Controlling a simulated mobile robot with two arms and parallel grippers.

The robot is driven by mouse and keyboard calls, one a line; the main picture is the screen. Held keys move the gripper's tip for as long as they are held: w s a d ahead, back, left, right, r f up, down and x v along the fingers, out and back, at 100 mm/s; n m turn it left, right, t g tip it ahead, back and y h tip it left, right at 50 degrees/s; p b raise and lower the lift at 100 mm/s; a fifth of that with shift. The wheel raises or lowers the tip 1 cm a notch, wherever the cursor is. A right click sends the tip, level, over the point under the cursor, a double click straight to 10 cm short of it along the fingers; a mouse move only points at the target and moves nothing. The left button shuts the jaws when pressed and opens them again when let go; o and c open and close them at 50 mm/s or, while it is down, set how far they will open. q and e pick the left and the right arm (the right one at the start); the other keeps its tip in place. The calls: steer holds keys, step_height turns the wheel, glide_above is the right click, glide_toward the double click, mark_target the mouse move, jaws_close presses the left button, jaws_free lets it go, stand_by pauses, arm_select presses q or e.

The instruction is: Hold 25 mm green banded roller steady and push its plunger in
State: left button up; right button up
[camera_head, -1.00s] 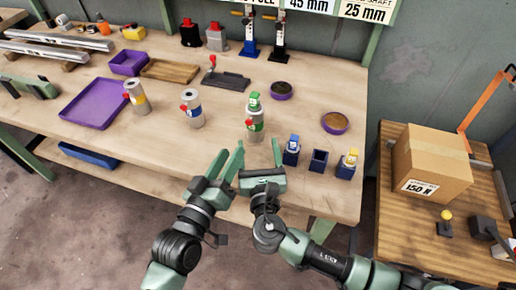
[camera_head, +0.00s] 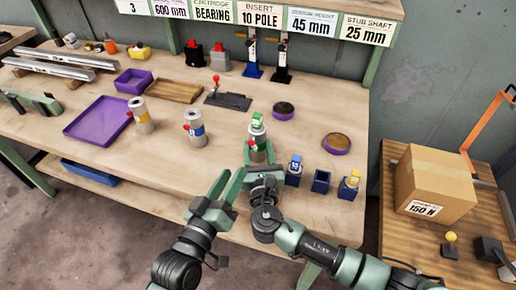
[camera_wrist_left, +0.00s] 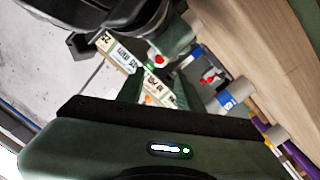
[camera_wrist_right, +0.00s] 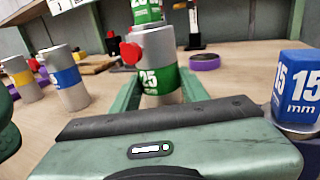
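The green banded roller (camera_head: 259,146) stands upright on the bench, a grey cylinder with a green band, a red knob on its left side and a green block (camera_head: 258,121) on top. In the right wrist view the roller (camera_wrist_right: 160,72) is between my right fingers, its top cut off. My right gripper (camera_head: 260,154) is low around the roller, one finger on each side; finger contact cannot be made out. My left gripper (camera_head: 231,180) is open and empty, in front of the bench edge, lower left of the roller. The left wrist view shows the roller partly hidden.
Blue-labelled (camera_head: 295,171), empty navy (camera_head: 320,181) and yellow-topped (camera_head: 349,184) holders stand right of the roller. A blue banded roller (camera_head: 195,130) and a yellow banded one (camera_head: 141,115) stand to its left. Purple dishes (camera_head: 284,110) (camera_head: 336,144) lie behind and to the right.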

jaws_close()
arm_select(q)
steer(key=shift+m, duration=0.3)
jaws_close()
steer(key=s+a+r+m+g, duration=0.1)
steer(key=s+r+m, duration=0.1)
steer(key=m, duration=1)
steer(key=s+a+r+m+g+y, duration=0.1)
steer(key=s+r+m+g, duration=0.1)
steer(key=m, duration=1)
steer(key=shift+s, duration=0.15)
